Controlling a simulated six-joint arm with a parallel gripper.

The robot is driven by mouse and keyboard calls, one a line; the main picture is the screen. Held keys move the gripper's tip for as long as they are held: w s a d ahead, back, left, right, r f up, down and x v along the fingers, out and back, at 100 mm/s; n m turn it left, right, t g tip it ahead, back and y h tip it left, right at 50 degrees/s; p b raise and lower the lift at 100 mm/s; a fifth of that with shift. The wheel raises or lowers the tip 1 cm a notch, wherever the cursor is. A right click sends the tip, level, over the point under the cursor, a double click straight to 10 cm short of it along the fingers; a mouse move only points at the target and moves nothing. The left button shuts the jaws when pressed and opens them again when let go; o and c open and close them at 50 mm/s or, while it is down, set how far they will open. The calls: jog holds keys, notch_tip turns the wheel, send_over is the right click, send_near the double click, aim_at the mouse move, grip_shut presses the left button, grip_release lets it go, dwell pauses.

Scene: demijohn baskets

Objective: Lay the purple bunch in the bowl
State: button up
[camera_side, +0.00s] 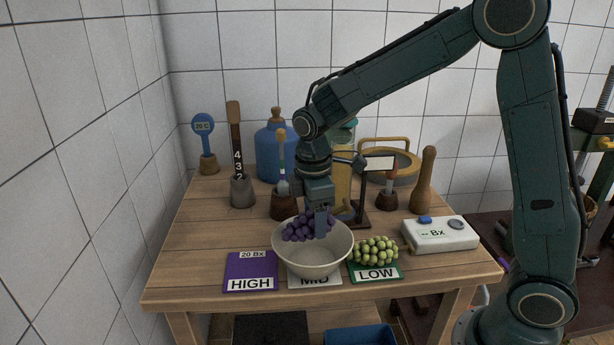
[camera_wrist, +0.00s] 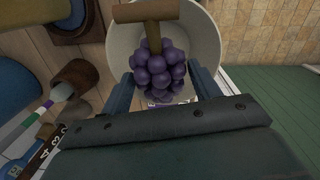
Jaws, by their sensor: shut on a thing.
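The purple bunch (camera_side: 298,229) is over the white bowl (camera_side: 312,262) in the side view, at about rim height. In the wrist view the purple bunch (camera_wrist: 158,72) hangs between my gripper's fingers, with its brown stem and crossbar above it in the picture. My gripper (camera_side: 321,222) points down and is shut on the bunch; it also shows in the wrist view (camera_wrist: 165,88). The bowl (camera_wrist: 205,35) lies behind the bunch there. I cannot tell whether the bunch touches the bowl's inside.
The bowl stands on the MID card (camera_side: 314,281), between the purple HIGH card (camera_side: 250,272) and the green LOW card (camera_side: 376,274). A green bunch (camera_side: 374,250) lies on LOW. A white meter (camera_side: 440,234) is at right. A blue demijohn (camera_side: 271,155) and tools in wooden holders stand behind.

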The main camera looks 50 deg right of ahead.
aim_at(312, 226)
jog(key=shift+f, duration=1.3)
jog(key=shift+f, duration=0.35)
jog(key=o, duration=1.2)
notch_tip(312, 226, up, 14)
jog(key=a, duration=0.1)
jog(key=shift+s, duration=0.15)
